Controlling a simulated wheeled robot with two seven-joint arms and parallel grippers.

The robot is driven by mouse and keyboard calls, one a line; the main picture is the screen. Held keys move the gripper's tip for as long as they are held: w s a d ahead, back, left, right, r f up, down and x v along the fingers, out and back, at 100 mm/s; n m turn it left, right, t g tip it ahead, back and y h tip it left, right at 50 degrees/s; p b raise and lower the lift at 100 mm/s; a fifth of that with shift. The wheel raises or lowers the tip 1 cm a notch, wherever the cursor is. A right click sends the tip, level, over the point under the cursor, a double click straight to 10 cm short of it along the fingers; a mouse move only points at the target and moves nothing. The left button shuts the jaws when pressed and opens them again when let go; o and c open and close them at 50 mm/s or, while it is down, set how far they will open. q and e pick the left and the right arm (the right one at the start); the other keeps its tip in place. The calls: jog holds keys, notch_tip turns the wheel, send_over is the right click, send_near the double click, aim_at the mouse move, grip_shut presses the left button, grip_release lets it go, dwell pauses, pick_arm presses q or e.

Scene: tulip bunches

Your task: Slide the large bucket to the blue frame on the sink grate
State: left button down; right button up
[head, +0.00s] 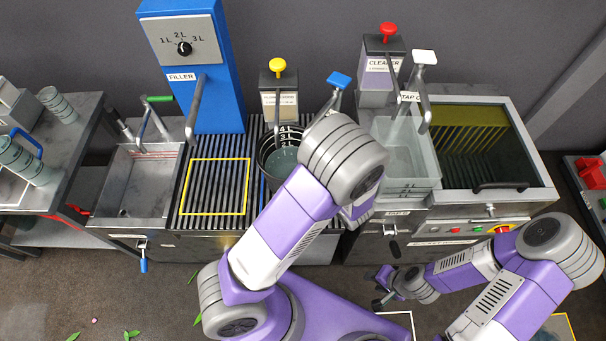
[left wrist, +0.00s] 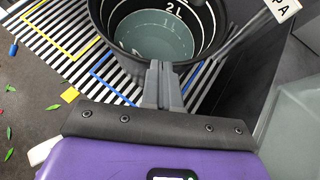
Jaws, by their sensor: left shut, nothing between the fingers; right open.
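The large bucket (head: 268,160) is black with litre marks inside and holds some greyish liquid. It stands upright on the right part of the striped sink grate (head: 186,205), partly hidden by my left arm. The left wrist view shows its open top (left wrist: 98,22). Blue lines of the blue frame (left wrist: 113,88) show on the grate around its base; the bucket covers part of that frame. My left gripper (left wrist: 160,72) is shut and empty, its fingertips at the bucket's near rim; I cannot tell whether they touch. My right gripper (head: 382,288) is open and empty, low in front of the counter.
A yellow frame (head: 248,185) on the grate left of the bucket is empty. The blue filler (head: 205,100) and a yellow-topped dispenser (head: 279,85) stand behind. A translucent tub (head: 425,165) stands to the right. A steel basin (head: 135,185) is at the left.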

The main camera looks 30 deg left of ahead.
pick_arm(q)
jog(key=shift+d, duration=0.3)
jog(key=s+d+r+p, duration=0.1)
jog(key=s+d+p, duration=0.1)
jog(key=s+d, duration=0.4)
jog(key=d, duration=0.4)
jog(key=shift+s+r, duration=0.3)
jog(key=shift+s, duration=0.05)
